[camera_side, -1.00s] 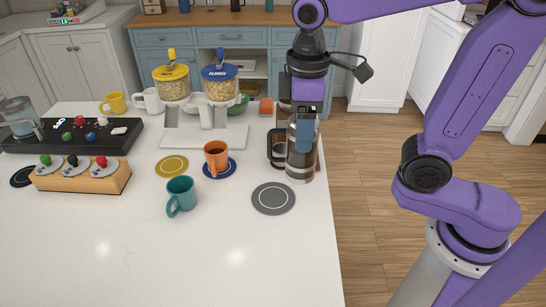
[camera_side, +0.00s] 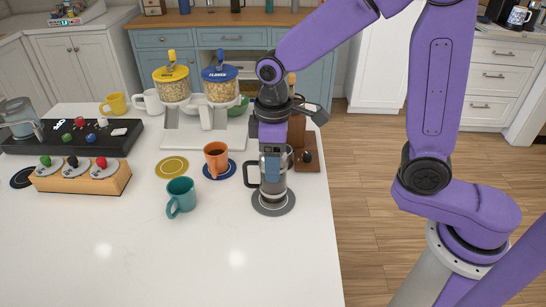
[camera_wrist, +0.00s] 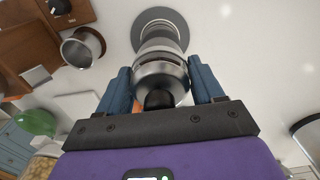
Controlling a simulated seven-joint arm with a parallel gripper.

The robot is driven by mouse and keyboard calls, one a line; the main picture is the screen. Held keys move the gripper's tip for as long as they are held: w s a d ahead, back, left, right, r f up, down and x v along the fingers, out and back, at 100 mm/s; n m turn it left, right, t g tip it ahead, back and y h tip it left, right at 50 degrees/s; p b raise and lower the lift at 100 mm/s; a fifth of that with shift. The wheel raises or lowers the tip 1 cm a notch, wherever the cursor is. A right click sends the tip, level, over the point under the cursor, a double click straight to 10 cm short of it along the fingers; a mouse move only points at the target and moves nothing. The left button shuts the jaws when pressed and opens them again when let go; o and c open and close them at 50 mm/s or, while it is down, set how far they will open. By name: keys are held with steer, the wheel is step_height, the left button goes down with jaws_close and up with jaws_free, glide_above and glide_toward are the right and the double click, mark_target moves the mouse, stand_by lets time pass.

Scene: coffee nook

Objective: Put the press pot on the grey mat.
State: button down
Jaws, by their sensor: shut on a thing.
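The press pot (camera_side: 271,190) is a glass and steel pot with a dark handle on its left. It is upright over the grey mat (camera_side: 287,208), its base at the mat's middle; I cannot tell whether it touches. My gripper (camera_side: 272,165) is shut on the press pot from above, its blue fingers on either side. In the wrist view the press pot (camera_wrist: 160,68) sits between the two fingers (camera_wrist: 160,88), with the round grey mat (camera_wrist: 180,20) behind its base.
An orange mug (camera_side: 216,157) on a blue mat stands left of the pot, and a teal mug (camera_side: 180,195) is nearer the front. A brown wooden stand (camera_side: 305,150) is behind right. The cereal dispenser (camera_side: 196,95) stands behind. The front counter is clear.

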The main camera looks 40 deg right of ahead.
steer(key=shift+f, duration=0.1)
steer(key=shift+c, duration=0.8)
jaws_free()
step_height(320, 180, up, 12)
steer(key=shift+r, duration=0.15)
steer(key=shift+s, duration=0.1)
steer(key=shift+s+d+f, duration=0.1)
steer(key=shift+s+f, duration=0.05)
steer(key=shift+f, duration=0.05)
steer(key=s+d+f+n, duration=0.1)
steer(key=s+d+f, duration=0.2)
steer(key=s, duration=0.4)
steer(key=s+d+f+n, duration=0.1)
steer(key=s+d+f, duration=0.2)
steer(key=s, duration=0.3)
steer(key=s+d+f+n, duration=0.1)
steer(key=s+d+f, duration=0.2)
steer(key=s+d, duration=0.2)
steer(key=s, duration=0.2)
steer(key=shift+s+d+f+n, duration=0.15)
steer(key=shift+s+d+n, duration=0.1)
steer(key=shift+s+n, duration=0.1)
